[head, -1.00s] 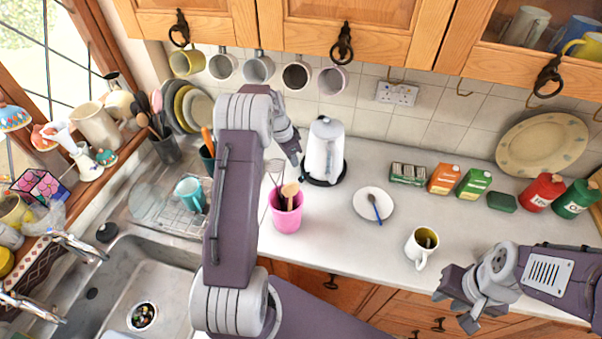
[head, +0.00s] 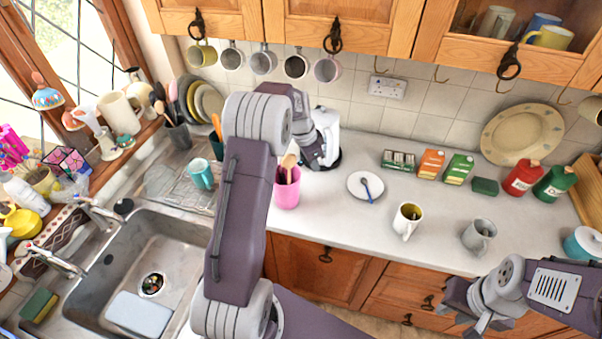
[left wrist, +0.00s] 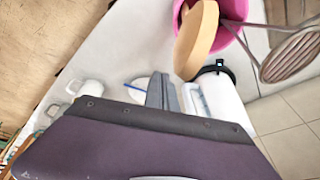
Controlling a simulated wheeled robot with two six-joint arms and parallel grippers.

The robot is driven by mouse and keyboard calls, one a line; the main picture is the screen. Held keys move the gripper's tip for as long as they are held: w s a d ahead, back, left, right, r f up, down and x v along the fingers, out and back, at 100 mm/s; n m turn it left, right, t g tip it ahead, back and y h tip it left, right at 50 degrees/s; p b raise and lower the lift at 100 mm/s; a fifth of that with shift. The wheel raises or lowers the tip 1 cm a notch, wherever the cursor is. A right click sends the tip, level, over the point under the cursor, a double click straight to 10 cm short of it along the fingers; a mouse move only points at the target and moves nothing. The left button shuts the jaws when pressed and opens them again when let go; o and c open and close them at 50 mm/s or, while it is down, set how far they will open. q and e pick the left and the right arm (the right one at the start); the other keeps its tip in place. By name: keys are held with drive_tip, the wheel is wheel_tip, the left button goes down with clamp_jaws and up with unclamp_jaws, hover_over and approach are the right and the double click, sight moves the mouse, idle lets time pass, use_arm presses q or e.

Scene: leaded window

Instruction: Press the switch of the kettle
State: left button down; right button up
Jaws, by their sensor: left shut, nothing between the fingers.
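The white kettle (head: 328,126) stands on its dark round base (head: 335,162) at the back of the counter. My left gripper (head: 318,162) is shut and empty, in front of the kettle's left side and hiding part of it. I cannot tell whether it touches the kettle. In the left wrist view, the gripper's fingers (left wrist: 163,92) are together beside the white kettle (left wrist: 222,98). The kettle's switch cannot be made out. My right gripper (head: 462,305) looks open and empty at the counter's front edge, far from the kettle.
A pink cup (head: 287,194) with utensils stands close to my left forearm, in front of the kettle. A white saucer (head: 358,181) with a blue-handled spoon lies to the right. Mugs (head: 295,65) hang above. Counter between kettle and saucer is clear.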

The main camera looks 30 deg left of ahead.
use_arm(q)
drive_tip(key=s+d+f+n+b, duration=0.1)
drive_tip(key=s+d+f+b, duration=0.8)
drive_tip(key=s+b, duration=0.1)
drive_tip(key=shift+s+g+b, duration=0.15)
drive_tip(key=shift+g+b, duration=0.15)
drive_tip(key=shift+b, duration=0.3)
drive_tip(key=shift+f, duration=0.1)
drive_tip(key=s+f+n, duration=0.2)
drive_tip(key=s+n, duration=0.1)
drive_tip(key=s, duration=0.4)
drive_tip(key=s+d+f+n+g+y, duration=0.1)
drive_tip(key=s+f+n, duration=0.1)
drive_tip(key=s+n, duration=0.2)
drive_tip(key=s, duration=0.3)
drive_tip(key=shift+d, duration=0.2)
drive_tip(key=shift+s+r, duration=0.1)
drive_tip(key=shift+s, duration=0.05)
